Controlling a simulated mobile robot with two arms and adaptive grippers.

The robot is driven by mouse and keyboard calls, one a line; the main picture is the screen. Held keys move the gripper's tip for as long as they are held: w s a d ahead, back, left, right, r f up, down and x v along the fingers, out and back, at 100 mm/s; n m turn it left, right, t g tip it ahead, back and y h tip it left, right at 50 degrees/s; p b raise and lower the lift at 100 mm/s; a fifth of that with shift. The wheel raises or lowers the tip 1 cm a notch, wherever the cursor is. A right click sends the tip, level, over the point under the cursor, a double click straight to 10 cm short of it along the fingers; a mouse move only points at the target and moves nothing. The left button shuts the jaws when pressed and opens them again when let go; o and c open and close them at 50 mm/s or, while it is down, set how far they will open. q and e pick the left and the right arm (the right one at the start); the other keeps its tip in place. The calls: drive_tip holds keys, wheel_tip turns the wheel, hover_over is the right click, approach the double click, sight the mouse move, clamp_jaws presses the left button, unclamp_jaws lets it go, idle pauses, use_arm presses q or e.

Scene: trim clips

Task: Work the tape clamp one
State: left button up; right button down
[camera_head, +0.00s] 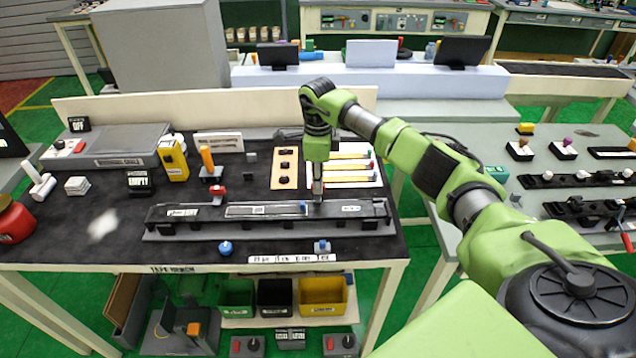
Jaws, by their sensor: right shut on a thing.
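My right gripper (317,197) points straight down at the right part of a long black trim strip (180,213) on the bench. It is shut on a small part there, mostly hidden by the fingers; I cannot tell whether this is tape clamp one. A pale framed strip (265,210) lies along the trim, with a small blue piece (303,207) at its right end, just left of the fingers. A small red-topped clamp-like part (218,194) stands behind the trim. My left gripper is out of view.
The dark bench mat (120,245) has free room at its front left. Behind the trim stand an orange-handled tool (208,160), a yellow device (173,157) and a white tray (350,182) with coloured strips. Another table (560,190) is at right.

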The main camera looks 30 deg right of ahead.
drive_tip(key=m, duration=0.3)
drive_tip(key=shift+b, duration=0.35)
drive_tip(key=m, duration=0.9)
drive_tip(key=shift+m, duration=0.4)
drive_tip(key=c, duration=2.1)
unclamp_jaws()
drive_tip(key=shift+c, duration=0.2)
drive_tip(key=shift+r, duration=0.1)
wheel_tip(320, 180, up, 12)
